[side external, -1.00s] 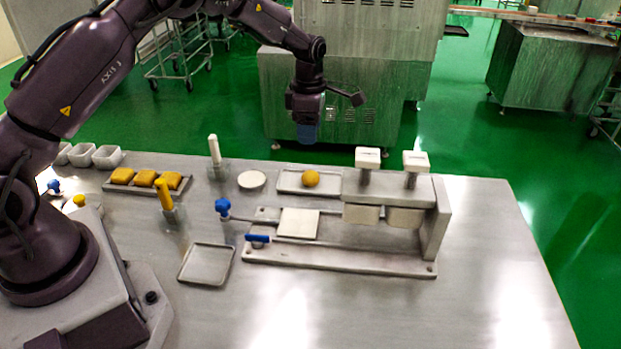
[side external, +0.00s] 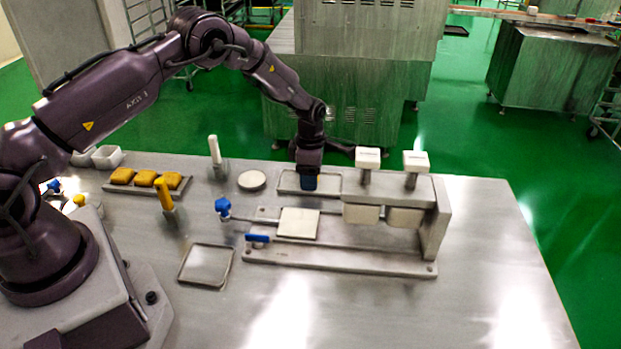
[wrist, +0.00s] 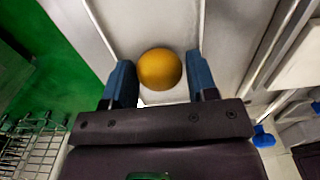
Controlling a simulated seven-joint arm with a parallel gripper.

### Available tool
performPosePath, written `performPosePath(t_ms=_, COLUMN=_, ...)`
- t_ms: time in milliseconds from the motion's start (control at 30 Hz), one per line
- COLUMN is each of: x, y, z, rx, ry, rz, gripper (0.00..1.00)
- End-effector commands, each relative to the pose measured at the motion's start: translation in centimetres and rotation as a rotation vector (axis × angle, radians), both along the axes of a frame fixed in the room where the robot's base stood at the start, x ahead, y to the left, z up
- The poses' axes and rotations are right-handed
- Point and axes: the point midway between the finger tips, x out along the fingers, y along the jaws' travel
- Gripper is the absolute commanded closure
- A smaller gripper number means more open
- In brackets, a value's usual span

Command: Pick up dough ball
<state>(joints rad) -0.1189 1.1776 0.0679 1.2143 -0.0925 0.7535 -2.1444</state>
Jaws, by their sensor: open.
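The dough ball (wrist: 160,69) is round and golden-yellow. In the wrist view it lies between the two blue fingers of my gripper (wrist: 161,82), with a gap that looks small on either side. In the side view my gripper (side external: 309,184) is lowered over the shallow metal tray (side external: 286,181), and it hides the ball there. The fingers are open and point down at the tray. Whether they touch the ball, I cannot tell.
The press machine (side external: 437,225) with two white-topped posts stands right and in front of the tray. A white disc (side external: 252,180) and a white-handled tool (side external: 214,150) are to the left. An empty square tray (side external: 206,265) lies nearer the front.

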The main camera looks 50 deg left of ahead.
Motion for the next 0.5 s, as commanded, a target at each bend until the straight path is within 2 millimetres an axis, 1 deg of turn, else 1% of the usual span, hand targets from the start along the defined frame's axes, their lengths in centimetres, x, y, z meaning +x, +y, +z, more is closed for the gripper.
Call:
performPosePath(t_ms=100, x=0.03, y=0.04, z=-0.41, rx=0.000, ry=-0.001, rz=0.000, gripper=0.47)
performPosePath(t_ms=267, x=0.04, y=0.04, z=-0.37, rx=0.001, ry=-0.002, rz=0.000, gripper=0.47)
performPosePath(t_ms=300, x=0.04, y=0.04, z=-0.37, rx=0.001, ry=-0.001, rz=0.000, gripper=0.56)
performPosePath(t_ms=400, x=0.04, y=0.04, z=-0.35, rx=0.001, ry=-0.001, rz=0.000, gripper=0.78)
performPosePath(t_ms=500, x=0.03, y=0.03, z=-0.34, rx=0.001, ry=-0.001, rz=-0.001, gripper=0.78)
